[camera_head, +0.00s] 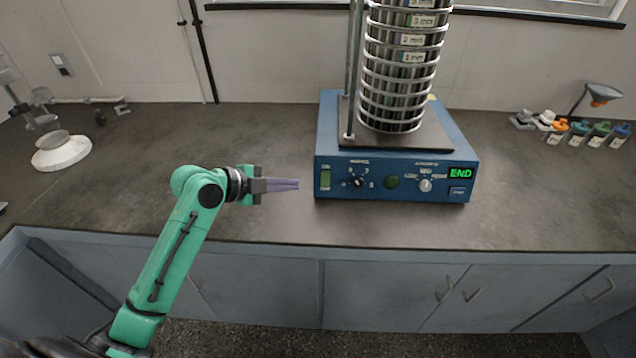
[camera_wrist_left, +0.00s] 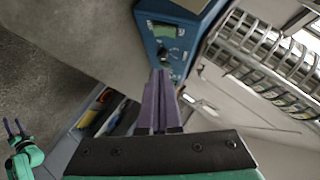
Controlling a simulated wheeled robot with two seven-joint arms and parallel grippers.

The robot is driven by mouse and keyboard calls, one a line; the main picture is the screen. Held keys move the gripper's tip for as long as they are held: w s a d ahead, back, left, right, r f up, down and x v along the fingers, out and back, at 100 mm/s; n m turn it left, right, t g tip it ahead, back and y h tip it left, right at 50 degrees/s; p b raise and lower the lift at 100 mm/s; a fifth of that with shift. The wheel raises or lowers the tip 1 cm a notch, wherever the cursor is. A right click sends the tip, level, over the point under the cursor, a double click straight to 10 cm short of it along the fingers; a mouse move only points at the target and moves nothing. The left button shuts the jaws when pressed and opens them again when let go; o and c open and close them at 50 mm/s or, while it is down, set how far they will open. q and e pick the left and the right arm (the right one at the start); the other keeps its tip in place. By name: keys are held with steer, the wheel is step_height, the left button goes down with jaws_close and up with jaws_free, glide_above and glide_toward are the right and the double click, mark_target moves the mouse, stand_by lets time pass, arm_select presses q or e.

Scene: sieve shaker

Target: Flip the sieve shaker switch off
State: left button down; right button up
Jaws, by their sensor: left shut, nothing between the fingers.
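The blue sieve shaker (camera_head: 397,193) stands on the dark bench, with a stack of sieves (camera_head: 400,60) on top. Its green power switch (camera_head: 325,180) is at the left end of the front panel, between small labels; which way it is tipped is too small to tell. A green part of the panel (camera_wrist_left: 164,31) also shows in the left wrist view. My left gripper (camera_head: 297,184) is shut and empty, its purple fingers pointing right, just left of the switch and apart from it. My right gripper (camera_wrist_left: 14,127) shows small in the left wrist view, its fingers spread and empty.
The lit display (camera_head: 461,173) reads END. A white-based stand (camera_head: 62,151) is at the left, and several small bottles (camera_head: 579,130) at the right. The bench around my left gripper is clear.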

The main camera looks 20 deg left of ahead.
mark_target(329, 183)
arm_select(q)
steer(key=p+x, duration=0.1)
steer(key=x, duration=0.3)
steer(key=a+x, duration=0.1)
steer(key=x, duration=0.2)
steer(key=a+f+p+x, duration=0.1)
steer(key=x, duration=0.3)
steer(key=shift+w+d+f+p, duration=0.1)
steer(key=shift+w+f+p, duration=0.2)
steer(key=shift+w, duration=0.35)
arm_select(e)
steer(key=s+r, duration=0.1)
steer(key=a+r, duration=0.1)
steer(key=shift+s+a+r, duration=0.1)
steer(key=shift+s+r, duration=0.2)
steer(key=shift+s, duration=0.1)
